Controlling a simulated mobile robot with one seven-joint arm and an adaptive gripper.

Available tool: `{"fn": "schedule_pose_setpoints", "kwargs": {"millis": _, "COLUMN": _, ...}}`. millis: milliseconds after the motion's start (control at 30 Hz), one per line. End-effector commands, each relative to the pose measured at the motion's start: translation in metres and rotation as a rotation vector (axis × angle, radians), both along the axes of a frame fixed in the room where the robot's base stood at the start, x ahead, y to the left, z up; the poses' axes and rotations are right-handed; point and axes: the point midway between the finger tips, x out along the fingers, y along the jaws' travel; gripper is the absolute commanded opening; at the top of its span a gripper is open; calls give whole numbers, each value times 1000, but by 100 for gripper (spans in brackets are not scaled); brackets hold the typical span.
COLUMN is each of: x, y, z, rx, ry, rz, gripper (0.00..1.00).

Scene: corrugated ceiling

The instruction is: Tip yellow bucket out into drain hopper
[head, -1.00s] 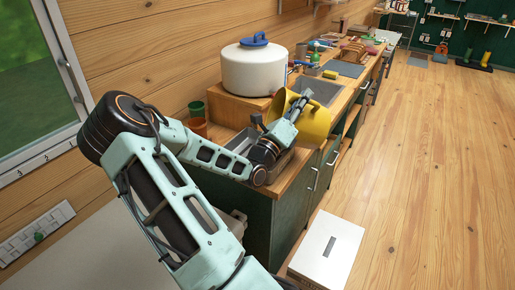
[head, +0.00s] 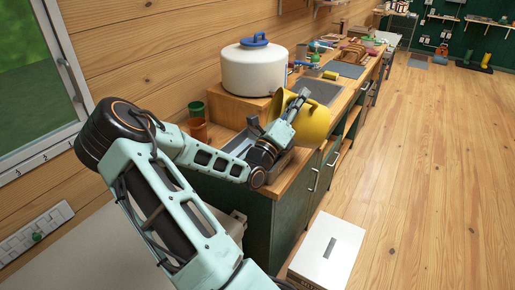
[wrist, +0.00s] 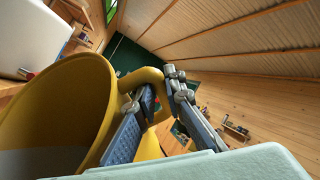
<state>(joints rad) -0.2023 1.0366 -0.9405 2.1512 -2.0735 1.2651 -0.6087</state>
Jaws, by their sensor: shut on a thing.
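The yellow bucket (head: 314,122) is held tilted on its side above the counter. Its open mouth faces left in the head view. My gripper (head: 287,117) is at the bucket's near side; in the wrist view its blue-padded fingers (wrist: 160,108) are shut on the bucket's yellow handle (wrist: 150,76). A grey open metal basin (head: 238,141), apparently the drain hopper, is set in the counter below and left of the bucket, partly hidden by my arm.
A white round tank with a blue lid (head: 254,67) stands on a wooden block behind the bucket. Brown and green cups (head: 198,130) stand left of the basin. A white box (head: 328,250) sits on the floor; the floor right is clear.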

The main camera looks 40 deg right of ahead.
Motion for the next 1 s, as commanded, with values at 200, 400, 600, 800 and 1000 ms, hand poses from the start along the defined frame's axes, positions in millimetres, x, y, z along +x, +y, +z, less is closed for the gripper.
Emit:
{"fn": "schedule_pose_setpoints", "kwargs": {"millis": 200, "x": 1, "y": 2, "z": 2, "rx": -13, "ry": 1, "rz": -1, "gripper": 0}}
{"fn": "schedule_pose_setpoints", "kwargs": {"millis": 400, "x": 2, "y": 4, "z": 2, "rx": -20, "ry": 4, "rz": -1, "gripper": 0}}
{"fn": "schedule_pose_setpoints", "kwargs": {"millis": 600, "x": 3, "y": 5, "z": 2, "rx": -26, "ry": 8, "rz": -2, "gripper": 0}}
{"fn": "schedule_pose_setpoints", "kwargs": {"millis": 800, "x": 4, "y": 6, "z": 2, "rx": -32, "ry": 12, "rz": -2, "gripper": 0}}
{"fn": "schedule_pose_setpoints", "kwargs": {"millis": 1000, "x": 5, "y": 9, "z": 2, "rx": -40, "ry": 17, "rz": -3, "gripper": 0}}
